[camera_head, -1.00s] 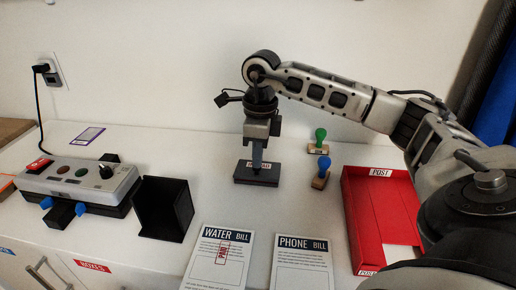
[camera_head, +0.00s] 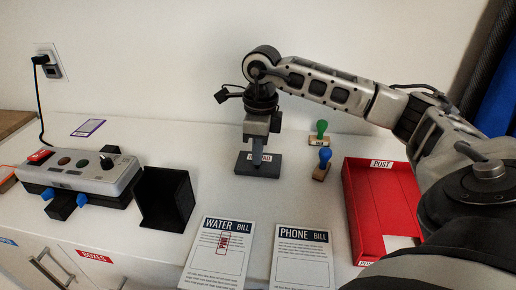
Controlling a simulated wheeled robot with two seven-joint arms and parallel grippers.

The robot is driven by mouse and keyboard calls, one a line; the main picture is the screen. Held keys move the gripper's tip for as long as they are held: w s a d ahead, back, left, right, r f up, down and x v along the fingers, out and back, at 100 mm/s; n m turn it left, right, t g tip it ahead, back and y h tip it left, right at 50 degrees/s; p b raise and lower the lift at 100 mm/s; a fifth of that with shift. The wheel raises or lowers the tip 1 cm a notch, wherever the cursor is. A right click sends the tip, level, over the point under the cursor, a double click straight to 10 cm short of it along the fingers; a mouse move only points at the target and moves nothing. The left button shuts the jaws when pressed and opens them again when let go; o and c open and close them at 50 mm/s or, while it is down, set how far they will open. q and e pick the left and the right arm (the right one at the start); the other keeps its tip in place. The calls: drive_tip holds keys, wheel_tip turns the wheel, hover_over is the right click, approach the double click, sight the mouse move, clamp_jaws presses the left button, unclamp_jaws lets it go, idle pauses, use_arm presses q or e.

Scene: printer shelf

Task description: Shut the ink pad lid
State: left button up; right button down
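The ink pad (camera_head: 270,172) is a dark, flat rectangular case with a white label, on the white counter near the middle. Its lid looks flat on the base, though I cannot tell whether a thin gap is left. My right gripper (camera_head: 257,161) points straight down over the pad. Its fingers look together, with nothing visible between them. Their tips are at the lid, seemingly touching it, and cover part of the label. My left gripper is not in view.
A green stamp (camera_head: 319,133) and a blue stamp (camera_head: 322,165) stand right of the pad. A red tray (camera_head: 352,205) lies farther right. A water bill (camera_head: 215,258) and a phone bill (camera_head: 300,262) lie in front. A black open box (camera_head: 165,200) and a grey device (camera_head: 85,172) stand left.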

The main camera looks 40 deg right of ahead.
drive_tip(key=shift+s+a+r, duration=0.1)
drive_tip(key=shift+a+r, duration=0.05)
drive_tip(key=shift+r, duration=0.1)
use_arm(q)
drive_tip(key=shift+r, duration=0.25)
